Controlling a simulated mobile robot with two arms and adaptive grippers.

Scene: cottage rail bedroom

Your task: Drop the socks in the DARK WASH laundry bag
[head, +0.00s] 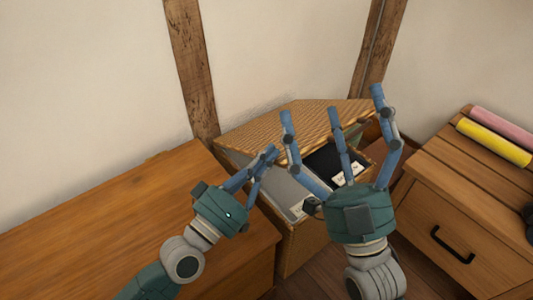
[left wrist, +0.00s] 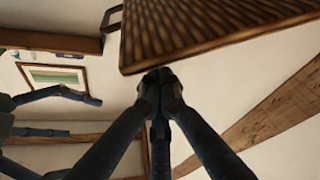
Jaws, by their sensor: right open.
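A hamper (head: 306,250) with a raised wicker lid (head: 296,118) stands in the corner. Inside are a light grey bag (head: 285,188) on the left and a black bag (head: 325,160) on the right, each with a white label too small to read. My left gripper (head: 270,154) is at the hamper's left side, its fingertips together. In the left wrist view they meet (left wrist: 160,78) just below the edge of the lid (left wrist: 200,25); contact is unclear. My right gripper (head: 334,108) is open and empty over the hamper, hiding part of the bags. I see no socks.
A wooden cabinet (head: 110,225) with a bare top fills the left. A wooden drawer unit (head: 465,205) with a black handle stands at the right, bearing yellow (head: 494,142) and pink (head: 505,128) rolls. Wooden posts (head: 191,65) line the wall behind.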

